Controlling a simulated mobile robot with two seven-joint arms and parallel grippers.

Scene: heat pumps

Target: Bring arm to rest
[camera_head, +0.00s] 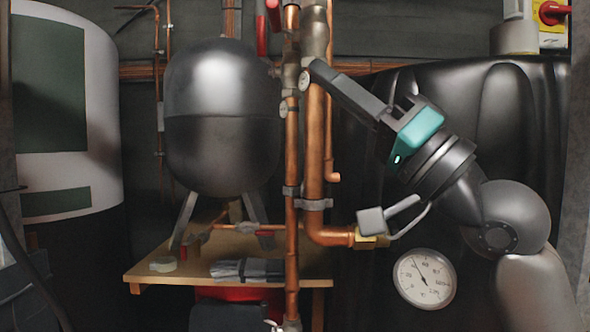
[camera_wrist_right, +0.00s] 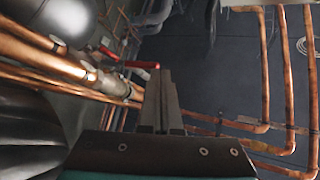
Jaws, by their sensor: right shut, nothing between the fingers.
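My right arm comes in from the right in the head view. Its gripper (camera_head: 322,72) points up and to the left, with its tips overlapping the tall copper pipes in the picture. Whether it touches them cannot be told. In the right wrist view the fingers (camera_wrist_right: 162,80) lie side by side, shut with nothing between them. A red valve handle (camera_wrist_right: 130,63) shows just left of the fingertips in that view. My left gripper is not in view.
Vertical copper pipes (camera_head: 316,140) run beside the right gripper. A dark round tank (camera_head: 222,125) stands on a wooden table (camera_head: 215,270). A pressure gauge (camera_head: 424,279) is below the arm. A white cylinder (camera_head: 65,110) stands left. Copper pipes (camera_wrist_right: 265,70) also line the right wrist view.

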